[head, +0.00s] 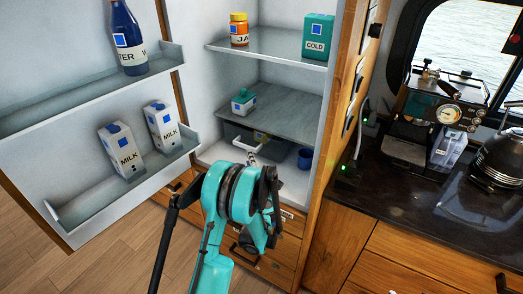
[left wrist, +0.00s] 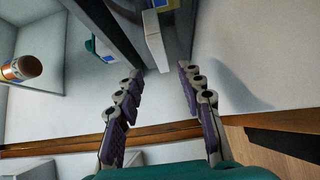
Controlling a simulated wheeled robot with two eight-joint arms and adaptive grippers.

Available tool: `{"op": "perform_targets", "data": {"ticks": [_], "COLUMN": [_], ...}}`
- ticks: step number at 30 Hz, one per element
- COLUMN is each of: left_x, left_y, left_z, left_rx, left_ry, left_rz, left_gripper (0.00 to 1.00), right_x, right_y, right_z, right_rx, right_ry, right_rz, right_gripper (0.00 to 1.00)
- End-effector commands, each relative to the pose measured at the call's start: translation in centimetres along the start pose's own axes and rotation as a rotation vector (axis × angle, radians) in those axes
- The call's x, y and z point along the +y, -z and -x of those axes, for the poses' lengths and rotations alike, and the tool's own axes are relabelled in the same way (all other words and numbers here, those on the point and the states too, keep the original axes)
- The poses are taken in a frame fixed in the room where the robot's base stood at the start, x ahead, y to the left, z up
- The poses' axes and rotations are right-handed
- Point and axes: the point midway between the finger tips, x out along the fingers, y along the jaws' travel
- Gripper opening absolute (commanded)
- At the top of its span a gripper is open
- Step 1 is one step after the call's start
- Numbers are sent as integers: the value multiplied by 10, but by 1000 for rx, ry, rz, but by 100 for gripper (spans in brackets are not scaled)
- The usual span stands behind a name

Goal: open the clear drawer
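The clear drawer (head: 232,138) hangs under the middle shelf inside the open fridge, with a yellow item (head: 261,135) showing in it. My left gripper (head: 252,159) reaches into the fridge just in front of and below the drawer; my arm hides part of this area. In the left wrist view, my left gripper (left wrist: 158,84) has its two fingers spread with nothing between the tips. A pale block, apparently the drawer's handle (left wrist: 154,42), stands just beyond the tips, closer to the left finger. I see no contact. My right gripper is out of both views.
The fridge door (head: 70,170) stands open at left, with milk cartons (head: 123,150) and a blue bottle (head: 128,40). A teal-lidded container (head: 243,102) sits on the middle shelf (head: 285,112). A counter (head: 420,205) is at right.

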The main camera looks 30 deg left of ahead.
Motion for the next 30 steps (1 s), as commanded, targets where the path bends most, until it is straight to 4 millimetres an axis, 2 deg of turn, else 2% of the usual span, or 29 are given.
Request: {"op": "perform_targets", "data": {"ticks": [15, 26, 30], "left_x": [-2, -1, -1], "left_y": [2, 1, 1], "left_z": [-70, -77, -76], "left_rx": [4, 2, 2], "left_ry": [1, 1, 1], "left_rz": [2, 2, 2], "left_gripper": [38, 38, 1], "right_x": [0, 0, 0], "right_y": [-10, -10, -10], "right_z": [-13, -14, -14], "right_rx": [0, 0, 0], "right_ry": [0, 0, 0], "right_rz": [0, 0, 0], "right_gripper": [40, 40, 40]}}
